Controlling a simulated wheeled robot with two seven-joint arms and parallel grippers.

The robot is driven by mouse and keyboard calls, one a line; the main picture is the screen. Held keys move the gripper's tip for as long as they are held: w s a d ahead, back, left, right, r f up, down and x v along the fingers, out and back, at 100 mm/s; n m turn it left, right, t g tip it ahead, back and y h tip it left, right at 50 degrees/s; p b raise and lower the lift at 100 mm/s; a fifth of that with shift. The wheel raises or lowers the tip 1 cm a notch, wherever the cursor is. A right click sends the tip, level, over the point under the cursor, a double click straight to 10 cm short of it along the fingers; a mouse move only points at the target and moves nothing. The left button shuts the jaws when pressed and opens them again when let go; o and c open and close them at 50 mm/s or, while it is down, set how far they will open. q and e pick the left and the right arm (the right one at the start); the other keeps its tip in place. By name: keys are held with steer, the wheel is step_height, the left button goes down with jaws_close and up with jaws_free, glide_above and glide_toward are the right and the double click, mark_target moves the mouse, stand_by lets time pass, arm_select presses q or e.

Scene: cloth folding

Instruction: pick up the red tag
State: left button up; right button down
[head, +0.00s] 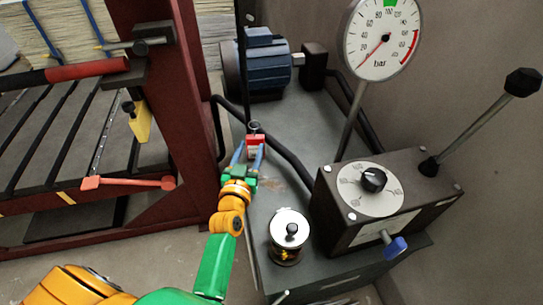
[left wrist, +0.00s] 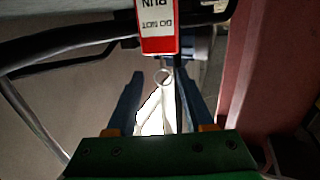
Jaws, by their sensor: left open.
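The red tag (head: 256,141) is a small red and white block near a thin dark upright rod, above the grey machine base. In the left wrist view the tag (left wrist: 158,44) shows at the top centre, with upside-down "DO NOT RUN" lettering and a pale ring just below it. My left gripper (head: 249,152) is open, its blue fingers pointing at the tag. In the left wrist view the open fingers (left wrist: 160,76) lie on either side of the ring, with the tag beyond their tips. I see no contact. My right gripper is not in view.
A blue motor (head: 262,65) stands behind the tag. A pressure gauge (head: 383,40) and a black control box (head: 380,200) with a lever stand to the right. A brass-and-glass cup (head: 289,235) is near my forearm. A dark red frame (head: 190,90) rises at left.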

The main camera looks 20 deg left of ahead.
mark_target(255, 140)
arm_select(q)
steer(key=x, duration=0.2)
steer(key=b+x, duration=0.1)
steer(key=x, duration=0.4)
steer(key=shift+w+r+b, duration=0.15)
steer(key=shift+r+b, duration=0.2)
steer(key=shift+r, duration=0.05)
steer(key=shift+w, duration=0.1)
steer(key=shift+r, duration=0.1)
steer(key=shift+c, duration=0.7)
steer(key=c, duration=0.7)
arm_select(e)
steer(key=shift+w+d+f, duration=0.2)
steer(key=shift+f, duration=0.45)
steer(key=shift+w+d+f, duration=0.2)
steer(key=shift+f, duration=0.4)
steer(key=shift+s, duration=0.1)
